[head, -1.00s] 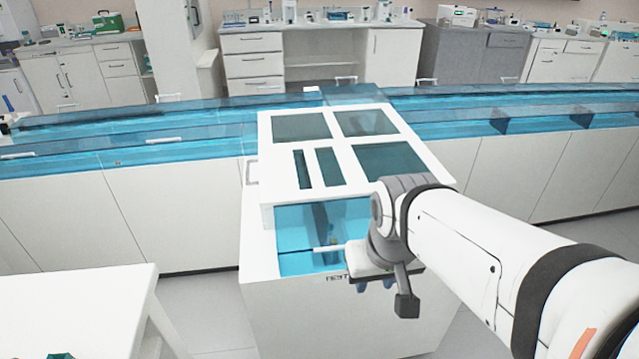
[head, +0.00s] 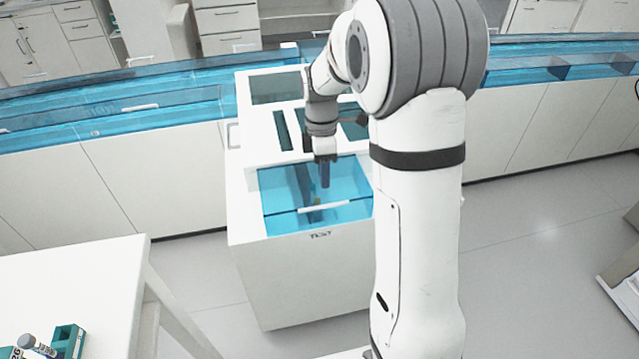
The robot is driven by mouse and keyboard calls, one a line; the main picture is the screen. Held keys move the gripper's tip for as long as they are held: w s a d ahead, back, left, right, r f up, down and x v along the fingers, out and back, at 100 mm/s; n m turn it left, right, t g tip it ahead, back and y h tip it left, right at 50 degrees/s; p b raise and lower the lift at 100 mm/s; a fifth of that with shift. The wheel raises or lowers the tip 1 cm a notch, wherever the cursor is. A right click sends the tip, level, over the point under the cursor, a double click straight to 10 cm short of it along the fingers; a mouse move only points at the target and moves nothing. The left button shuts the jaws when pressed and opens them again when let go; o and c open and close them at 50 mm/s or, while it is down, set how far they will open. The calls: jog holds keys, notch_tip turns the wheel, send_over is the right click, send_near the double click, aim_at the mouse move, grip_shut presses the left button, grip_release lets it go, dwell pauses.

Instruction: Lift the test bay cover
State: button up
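The test bay cover (head: 284,212) is a translucent blue panel on the front part of the white test cabinet (head: 290,270), above the word TEST. It looks closed. Its white bar handle (head: 337,206) runs across near the front edge. A small yellowish item shows dimly through the panel. My gripper (head: 324,182) points down over the panel, behind the handle as seen from here. Its dark fingers overlap the panel in the picture, and whether they touch it is unclear. I cannot tell the finger gap. The handle looks free of the fingers.
A blue-covered track (head: 130,115) runs behind the cabinet from left to right. A white table (head: 70,290) stands at the front left with a teal tube rack (head: 68,340). My arm hides the cabinet's right side. Open floor (head: 540,235) lies at the right.

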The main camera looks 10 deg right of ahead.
aim_at(324, 198)
jog(key=shift+n, duration=0.6)
notch_tip(324, 198, down, 9)
jog(key=shift+s+r+p, duration=0.1)
jog(key=shift+s+p, duration=0.05)
jog(key=shift+p, duration=0.3)
grip_shut()
